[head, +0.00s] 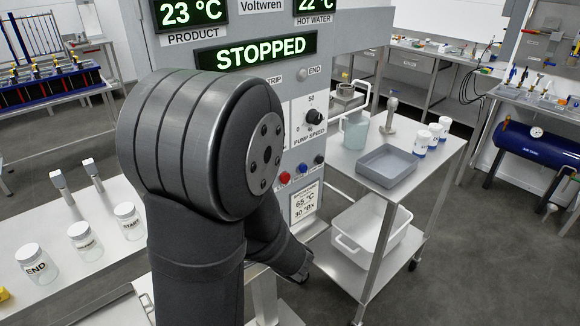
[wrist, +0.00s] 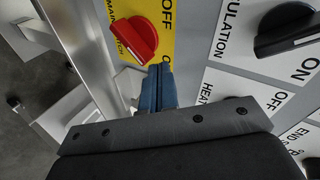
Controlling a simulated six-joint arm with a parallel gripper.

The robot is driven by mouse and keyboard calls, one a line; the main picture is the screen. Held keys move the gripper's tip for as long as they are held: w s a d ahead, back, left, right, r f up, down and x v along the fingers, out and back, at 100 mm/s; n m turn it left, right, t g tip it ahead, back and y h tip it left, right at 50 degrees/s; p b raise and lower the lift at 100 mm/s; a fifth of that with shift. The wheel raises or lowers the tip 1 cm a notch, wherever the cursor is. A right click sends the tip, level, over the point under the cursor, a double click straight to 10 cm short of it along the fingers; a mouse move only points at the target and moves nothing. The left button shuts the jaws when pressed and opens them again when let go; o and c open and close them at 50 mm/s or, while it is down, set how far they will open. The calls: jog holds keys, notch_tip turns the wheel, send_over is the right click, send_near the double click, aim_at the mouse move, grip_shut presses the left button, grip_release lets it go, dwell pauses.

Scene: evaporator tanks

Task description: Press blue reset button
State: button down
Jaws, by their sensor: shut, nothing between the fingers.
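In the head view, small buttons sit in a row on the grey control panel (head: 335,80). One is a red button (head: 285,178), with a blue button (head: 303,169) to its right and a darker button (head: 319,159) further right. Their labels are too small to read surely. In the wrist view, my gripper (wrist: 158,70) has its blue fingers shut and empty, with the tips close to the panel beside a red main switch knob (wrist: 135,38) on a yellow plate. Whether they touch the panel I cannot tell. The blue button does not show in the wrist view. My arm hides part of the panel in the head view.
A display (head: 260,52) reads STOPPED. A black rotary knob (wrist: 287,30) stands out from the panel in the wrist view. A steel cart (head: 345,160) with a grey tray (head: 387,166) is right of the panel. Labelled jars (head: 84,240) stand on the left bench.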

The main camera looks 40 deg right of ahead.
aim_at(303, 170)
jog(key=s+d+r+t, duration=0.2)
jog(key=s+d, duration=0.2)
jog(key=d, duration=0.3)
jog(key=s+d+r+m+t, duration=0.1)
jog(key=s+d+r+t, duration=0.1)
jog(key=d, duration=0.5)
jog(key=s+d+r+m+t+y, duration=0.1)
jog(key=s+d+r, duration=0.3)
jog(key=s+d, duration=0.2)
jog(key=shift+s+d+r+t, duration=0.15)
jog(key=shift+s+d+t, duration=0.2)
jog(key=shift+d, duration=0.75)
jog(key=shift+w, duration=0.2)
jog(key=w, duration=1.3)
jog(key=shift+w, duration=0.4)
